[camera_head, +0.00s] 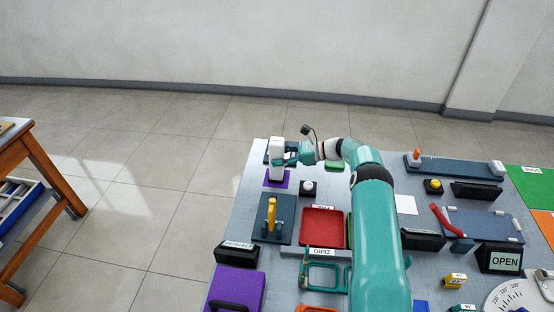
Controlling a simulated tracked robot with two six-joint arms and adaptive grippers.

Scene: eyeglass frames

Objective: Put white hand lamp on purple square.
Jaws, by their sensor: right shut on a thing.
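The white hand lamp (277,147) is at the far left corner of the table, in the jaws of my right gripper (286,158). My right gripper is shut on it, and its arm reaches in from the front of the table. The purple square (272,180) lies on the table just below the lamp in the picture. My left gripper is not in view.
Close by are a black box with a white button (308,187), a red tray (322,228) and a dark board with a yellow handle (271,213). A purple box (237,284) stands at the front left. Floor lies beyond the table's left edge.

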